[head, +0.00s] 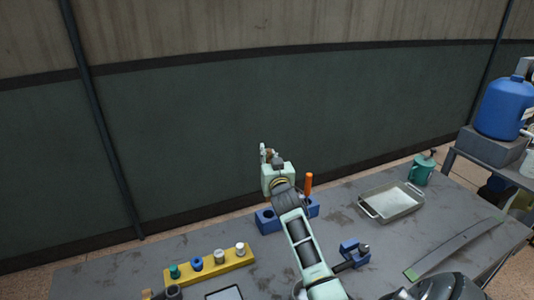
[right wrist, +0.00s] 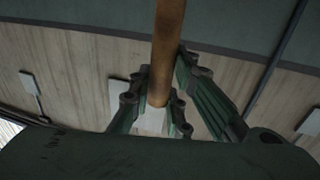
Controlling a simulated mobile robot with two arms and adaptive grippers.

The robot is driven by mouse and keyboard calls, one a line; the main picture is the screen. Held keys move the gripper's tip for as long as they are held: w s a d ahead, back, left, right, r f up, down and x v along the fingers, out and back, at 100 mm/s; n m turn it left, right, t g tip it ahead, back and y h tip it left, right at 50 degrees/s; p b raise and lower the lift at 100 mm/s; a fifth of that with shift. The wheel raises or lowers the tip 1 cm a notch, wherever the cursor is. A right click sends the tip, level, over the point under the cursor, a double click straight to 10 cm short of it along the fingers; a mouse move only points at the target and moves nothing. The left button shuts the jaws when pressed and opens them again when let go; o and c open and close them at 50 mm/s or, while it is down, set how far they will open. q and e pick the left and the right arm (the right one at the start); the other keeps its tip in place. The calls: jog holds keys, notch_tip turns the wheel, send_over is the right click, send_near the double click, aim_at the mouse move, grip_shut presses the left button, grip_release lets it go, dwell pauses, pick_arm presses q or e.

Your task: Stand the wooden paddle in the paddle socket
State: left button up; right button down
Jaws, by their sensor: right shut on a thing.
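My right gripper (head: 267,157) is raised above the back part of the table, with its fingers up and away from me. In the right wrist view its fingers (right wrist: 160,92) are closed around a brown wooden rod, the part of the wooden paddle (right wrist: 168,48) that shows. The paddle's far end runs out of the top of that view. In the head view the paddle is mostly hidden by the gripper. A blue block (head: 267,222) with a dark hole stands on the table below the gripper, partly hidden by my right arm. My left gripper is not in view.
An orange rod (head: 309,182) stands upright at the blue block's right end. A yellow rack (head: 210,267) with small cylinders is front left. A metal tray (head: 391,202) and green mug (head: 422,171) are at right. A blue holder (head: 352,256) sits beside my arm.

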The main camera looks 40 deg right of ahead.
jog(key=shift+s+a+r, duration=0.15)
jog(key=shift+s, duration=0.1)
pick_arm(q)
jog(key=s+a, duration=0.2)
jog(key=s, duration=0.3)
pick_arm(e)
jog(key=shift+w+f, duration=0.15)
jog(key=shift+f, duration=0.2)
notch_tip(320, 180, down, 2)
jog(key=shift+f+b, duration=0.1)
jog(key=shift+b, duration=0.8)
jog(key=shift+f+b, duration=0.65)
jog(key=shift+f, duration=0.1)
jog(key=shift+w+d+f, duration=0.1)
jog(key=shift+d+f, duration=0.1)
jog(key=shift+f, duration=0.2)
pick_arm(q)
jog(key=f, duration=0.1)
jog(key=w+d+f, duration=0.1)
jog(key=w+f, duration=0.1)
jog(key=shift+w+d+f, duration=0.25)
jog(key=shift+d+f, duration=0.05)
pick_arm(e)
jog(key=shift+r, duration=0.1)
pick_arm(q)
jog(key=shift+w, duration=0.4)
